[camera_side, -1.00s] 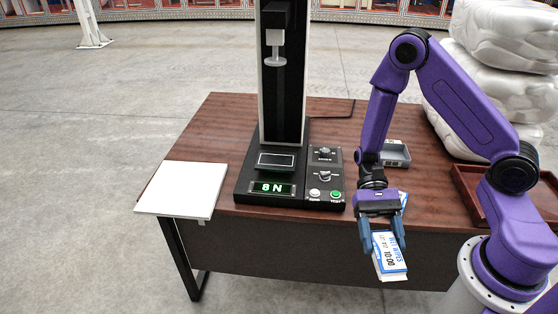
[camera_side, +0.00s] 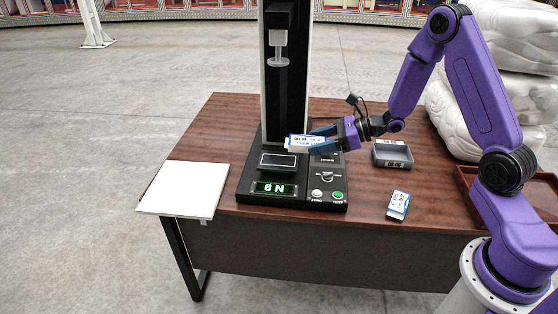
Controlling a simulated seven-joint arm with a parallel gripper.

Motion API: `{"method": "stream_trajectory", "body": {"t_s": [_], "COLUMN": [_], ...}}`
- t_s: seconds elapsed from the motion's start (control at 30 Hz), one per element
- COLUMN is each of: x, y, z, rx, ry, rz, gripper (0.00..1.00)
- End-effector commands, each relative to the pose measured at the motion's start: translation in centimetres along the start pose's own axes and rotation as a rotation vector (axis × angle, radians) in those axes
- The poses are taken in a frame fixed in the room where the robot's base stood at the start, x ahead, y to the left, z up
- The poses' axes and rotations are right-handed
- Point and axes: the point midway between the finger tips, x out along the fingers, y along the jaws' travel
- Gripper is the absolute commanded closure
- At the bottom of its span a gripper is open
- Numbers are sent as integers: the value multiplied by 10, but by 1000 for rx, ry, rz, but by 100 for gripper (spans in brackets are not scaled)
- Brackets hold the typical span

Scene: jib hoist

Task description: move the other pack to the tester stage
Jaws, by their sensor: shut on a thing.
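My gripper (camera_side: 322,142) is shut on a white and blue pack (camera_side: 302,142) and holds it level in the air. The pack is above and a little right of the tester's stage (camera_side: 277,162), a small dark plate on the black tester base. The tester (camera_side: 283,75) has a tall column with a round pressing foot (camera_side: 279,62) high above the stage. Its green display (camera_side: 271,188) reads 8 N. A second white and blue pack (camera_side: 398,205) lies on the table right of the tester.
A white board (camera_side: 183,189) lies at the table's left edge. A reddish-brown tray (camera_side: 510,200) is at the right. White wrapped sacks (camera_side: 500,90) are stacked behind my arm.

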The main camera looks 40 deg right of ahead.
Motion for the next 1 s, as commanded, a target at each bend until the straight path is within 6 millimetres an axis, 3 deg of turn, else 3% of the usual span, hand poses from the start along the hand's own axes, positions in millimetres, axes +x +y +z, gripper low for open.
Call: {"method": "stream_trajectory", "body": {"t_s": [0.17,0.63,1.0], "x": [10,72,114], "y": [-18,-72,-101], "z": [-2,-14,-47], "rx": [11,9,10], "ry": [1,0,0], "rz": [-26,-23,-23], "gripper": [68,68,68]}}
